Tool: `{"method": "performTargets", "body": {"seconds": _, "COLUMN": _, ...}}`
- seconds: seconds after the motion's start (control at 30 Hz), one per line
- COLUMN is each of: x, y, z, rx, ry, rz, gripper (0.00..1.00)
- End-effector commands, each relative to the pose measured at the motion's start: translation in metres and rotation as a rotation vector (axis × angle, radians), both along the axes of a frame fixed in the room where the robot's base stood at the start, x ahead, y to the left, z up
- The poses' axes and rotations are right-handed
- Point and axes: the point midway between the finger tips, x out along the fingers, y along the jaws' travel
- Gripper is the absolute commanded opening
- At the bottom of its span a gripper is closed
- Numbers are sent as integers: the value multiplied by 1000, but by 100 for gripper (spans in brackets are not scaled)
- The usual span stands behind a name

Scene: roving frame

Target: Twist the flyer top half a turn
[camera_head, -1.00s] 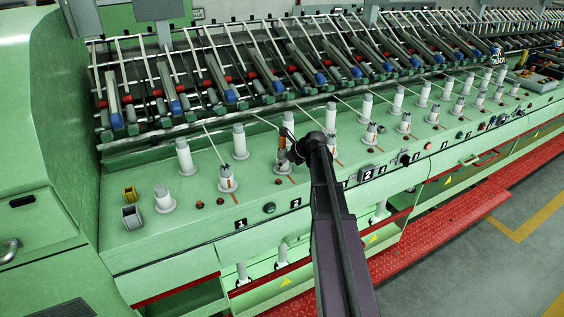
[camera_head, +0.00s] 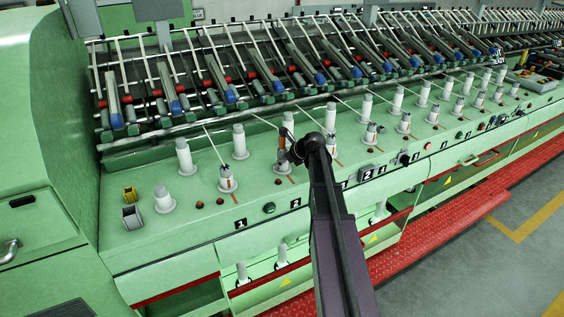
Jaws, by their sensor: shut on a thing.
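A row of white flyer tops stands on the green machine deck (camera_head: 262,205). My gripper (camera_head: 288,156) is small in the head view, at a flyer in the front row above the number 2 plate. It is shut on that flyer top (camera_head: 282,140), which shows an orange-brown mark. My dark wrist hides part of the flyer. The neighbouring flyer (camera_head: 227,180) to the left stands upright and also has an orange mark.
More white flyers (camera_head: 239,142) stand behind and to the right. Rods and rollers with blue ends (camera_head: 230,96) slope above the deck. Red and green buttons (camera_head: 269,207) sit along the front edge. A red step (camera_head: 430,238) runs along the floor.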

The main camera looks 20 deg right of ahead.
Motion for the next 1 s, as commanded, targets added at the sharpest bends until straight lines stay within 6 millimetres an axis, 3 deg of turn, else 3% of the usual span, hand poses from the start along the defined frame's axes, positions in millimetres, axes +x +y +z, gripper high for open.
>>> {"method": "performTargets", "body": {"seconds": 0.23, "x": -1, "y": 1, "z": 0, "rx": -1, "ry": 1, "rz": -152, "gripper": 20}}
{"method": "performTargets", "body": {"seconds": 0.77, "x": -1, "y": 1, "z": 0, "rx": 0, "ry": 1, "rz": -205, "gripper": 20}}
{"method": "performTargets", "body": {"seconds": 1.0, "x": -1, "y": 2, "z": 0, "rx": 0, "ry": 1, "rz": -332, "gripper": 20}}
